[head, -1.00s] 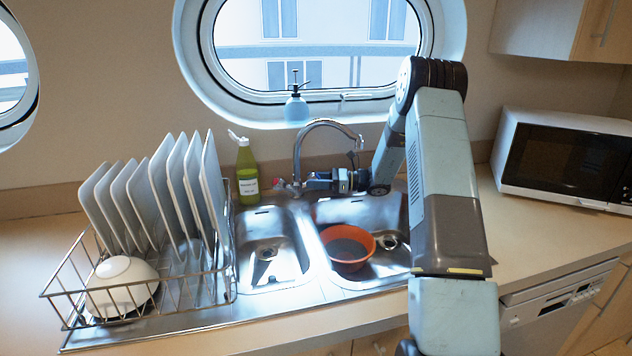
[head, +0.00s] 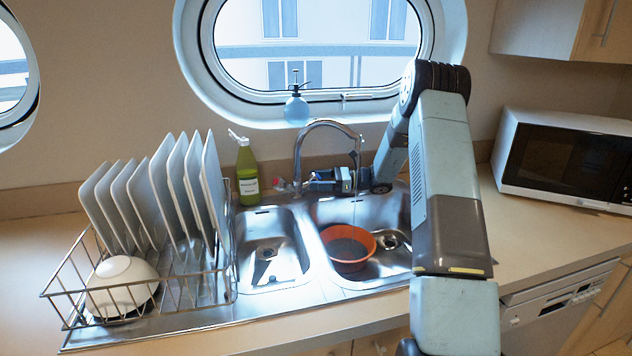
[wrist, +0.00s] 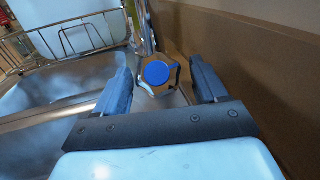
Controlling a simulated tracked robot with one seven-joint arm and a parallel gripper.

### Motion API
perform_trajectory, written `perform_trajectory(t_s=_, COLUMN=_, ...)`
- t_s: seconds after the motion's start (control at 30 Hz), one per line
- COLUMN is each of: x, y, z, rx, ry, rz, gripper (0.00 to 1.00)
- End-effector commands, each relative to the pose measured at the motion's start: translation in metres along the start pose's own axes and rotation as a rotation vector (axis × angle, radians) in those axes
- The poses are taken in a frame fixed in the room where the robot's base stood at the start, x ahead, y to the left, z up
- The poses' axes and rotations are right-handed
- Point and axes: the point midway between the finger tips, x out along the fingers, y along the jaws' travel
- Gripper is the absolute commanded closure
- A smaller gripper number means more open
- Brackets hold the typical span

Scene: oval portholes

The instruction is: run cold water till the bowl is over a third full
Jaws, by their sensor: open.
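The cold tap knob (wrist: 158,75), a metallic lobed knob with a blue cap, sits between the fingers of my gripper (wrist: 160,68) in the wrist view. The fingers are open on either side of it, with gaps showing. In the head view my gripper (head: 312,182) is at the base of the arched chrome tap (head: 299,150), and hides the knob there. The orange bowl (head: 366,255) stands in the right basin, below and in front of the spout. Its inside looks grey; I cannot tell whether it holds water.
A dish rack (head: 60,305) with several plates and an upturned white bowl (head: 122,285) stands left of the sink. A green bottle (head: 247,172) is behind the left basin (head: 268,255). A blue spray bottle (head: 297,108) is on the sill. A microwave (head: 560,160) is at right.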

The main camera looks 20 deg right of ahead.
Motion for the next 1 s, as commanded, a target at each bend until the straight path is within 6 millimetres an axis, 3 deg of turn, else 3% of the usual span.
perform_trajectory(t_s=0.6, x=-0.11, y=-0.001, z=-0.002, rx=0.001, ry=0.0, rz=-0.003, gripper=0.28)
perform_trajectory(t_s=0.8, x=-0.127, y=-0.001, z=-0.001, rx=0.0, ry=0.0, rz=-0.001, gripper=0.28)
perform_trajectory(t_s=1.0, x=-0.131, y=-0.001, z=-0.002, rx=0.0, ry=0.0, rz=-0.001, gripper=0.28)
